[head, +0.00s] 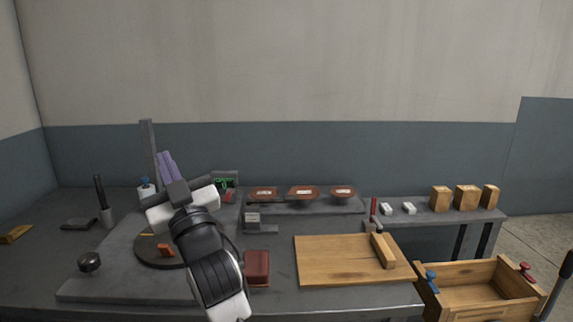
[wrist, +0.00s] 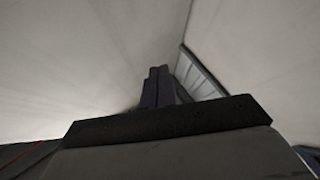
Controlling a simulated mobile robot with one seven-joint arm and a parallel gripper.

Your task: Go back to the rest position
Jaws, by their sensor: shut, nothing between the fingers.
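My gripper (head: 166,166) is raised over the left part of the grey bench, above a dark round plate (head: 150,259). Its lilac fingers point up and a little left, close together, with nothing seen between them. In the wrist view the fingers (wrist: 158,88) also stand side by side, dark against the pale wall and ceiling. My arm hides part of the bench and part of the round plate.
A wooden board (head: 335,262) with a wooden block (head: 382,250) lies on the right. A red-brown box (head: 257,267) sits right of my arm. A grey post (head: 149,160) stands behind my gripper. A wooden crate (head: 440,298) is at far right.

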